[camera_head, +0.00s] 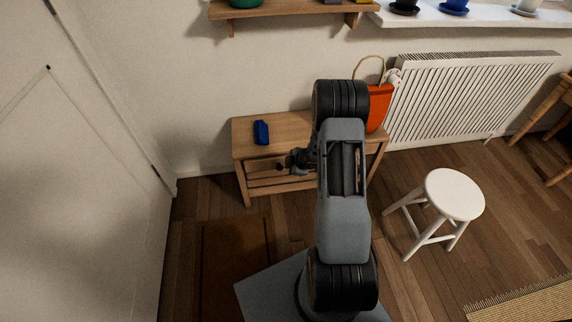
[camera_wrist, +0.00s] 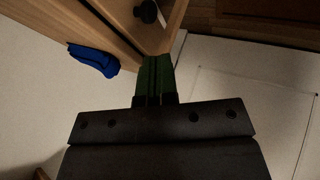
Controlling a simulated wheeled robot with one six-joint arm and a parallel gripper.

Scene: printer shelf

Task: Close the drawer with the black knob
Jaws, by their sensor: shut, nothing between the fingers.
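The wooden bench-like table (camera_head: 287,124) stands against the wall, with my gripper (camera_head: 283,166) low at its front. In the wrist view, a round black knob (camera_wrist: 148,12) sits on a wooden drawer front (camera_wrist: 122,17) at the top. My gripper (camera_wrist: 155,58) shows there with two green fingertips together and nothing between them. The fingertips are just below the corner of the drawer front in the picture; I cannot tell whether they touch it. My arm hides the right part of the table front in the head view. How far the drawer stands out is unclear.
A blue object (camera_head: 261,132) lies on the table top, and an orange bag (camera_head: 379,106) stands at its right end. A white stool (camera_head: 454,194) is to the right, a radiator (camera_head: 465,97) behind. A white door (camera_head: 80,170) is at left, a brown mat (camera_head: 235,255) on the floor.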

